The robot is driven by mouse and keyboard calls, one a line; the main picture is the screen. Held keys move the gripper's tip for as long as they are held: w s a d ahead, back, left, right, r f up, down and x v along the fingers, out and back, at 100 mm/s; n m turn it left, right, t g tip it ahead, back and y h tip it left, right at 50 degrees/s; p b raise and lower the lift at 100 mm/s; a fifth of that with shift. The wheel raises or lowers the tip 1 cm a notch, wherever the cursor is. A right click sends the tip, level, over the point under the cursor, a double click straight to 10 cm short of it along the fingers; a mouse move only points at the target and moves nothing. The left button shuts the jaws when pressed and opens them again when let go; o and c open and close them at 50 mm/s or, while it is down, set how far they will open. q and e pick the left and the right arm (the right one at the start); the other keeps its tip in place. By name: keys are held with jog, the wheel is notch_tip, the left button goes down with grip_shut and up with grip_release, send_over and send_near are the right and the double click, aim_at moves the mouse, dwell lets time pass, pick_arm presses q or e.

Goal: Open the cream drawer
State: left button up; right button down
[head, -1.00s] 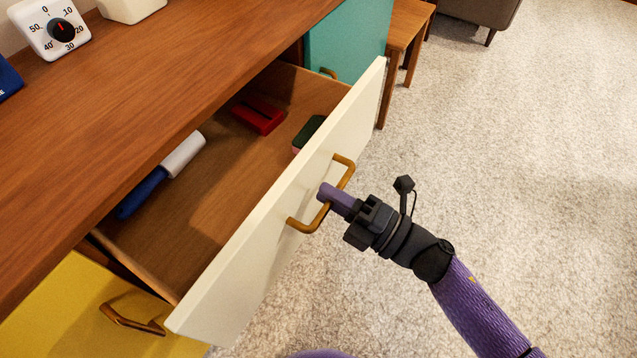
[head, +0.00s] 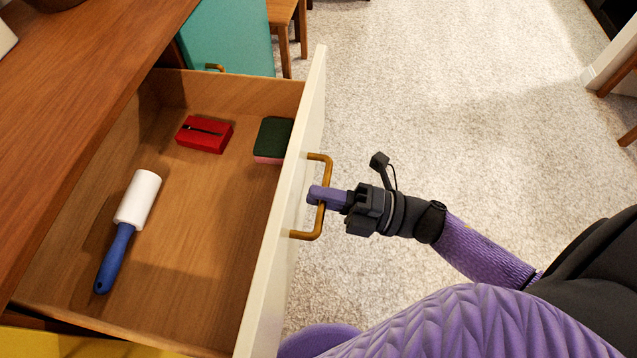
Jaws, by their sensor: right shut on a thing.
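The cream drawer (head: 275,235) is pulled well out of the wooden hutch, and its inside shows from above. Its brass-coloured handle (head: 306,236) sits on the outer face of the cream front. My right gripper (head: 319,195) is shut on the handle near its middle, its arm coming from the right. Inside the drawer lie a lint roller (head: 138,200) with a blue grip, a red case (head: 204,134) and a green and pink sponge (head: 273,139). My left gripper is not in view.
The hutch's wooden top (head: 90,90) runs along the left. A teal door (head: 228,40) is beyond the drawer, and a yellow front (head: 60,343) shows at the bottom left. A wooden stool (head: 285,25) stands behind. Pale carpet (head: 430,90) to the right is open.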

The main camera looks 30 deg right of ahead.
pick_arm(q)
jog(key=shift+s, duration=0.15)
pick_arm(e)
jog(key=c, duration=0.7)
grip_release()
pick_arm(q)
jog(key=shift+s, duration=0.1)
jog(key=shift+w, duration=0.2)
pick_arm(e)
jog(key=shift+d, duration=0.1)
pick_arm(q)
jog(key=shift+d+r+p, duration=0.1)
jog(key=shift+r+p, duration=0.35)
jog(key=shift+p, duration=0.1)
pick_arm(e)
jog(key=v, duration=0.9)
jog(key=shift+s+d, duration=0.25)
jog(key=shift+s, duration=0.05)
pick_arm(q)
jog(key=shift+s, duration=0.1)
pick_arm(e)
jog(key=shift+f, duration=0.1)
